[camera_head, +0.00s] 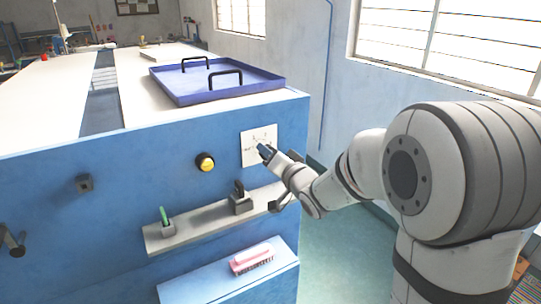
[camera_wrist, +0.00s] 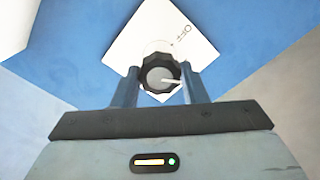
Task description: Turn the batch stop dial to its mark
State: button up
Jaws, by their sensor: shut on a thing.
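The batch stop dial (camera_wrist: 160,74) is a dark ribbed knob with a grey face and a pale pointer line, which points right in the wrist view. It sits on a white plate (camera_wrist: 143,30) with a small mark and lettering. In the head view the plate (camera_head: 259,139) is on the right part of the blue front panel. My gripper (camera_wrist: 160,84) has one finger on each side of the dial and is shut on it. In the head view my gripper (camera_head: 268,153) is against the plate and hides the dial.
A yellow button (camera_head: 205,162) is left of the plate. A pink brush (camera_head: 252,260) lies on a lower blue ledge. A blue tray (camera_head: 215,85) with black handles is on top.

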dwell(0.3)
jog(key=o, duration=1)
jog(key=b+v, duration=0.1)
jog(key=v, duration=0.7)
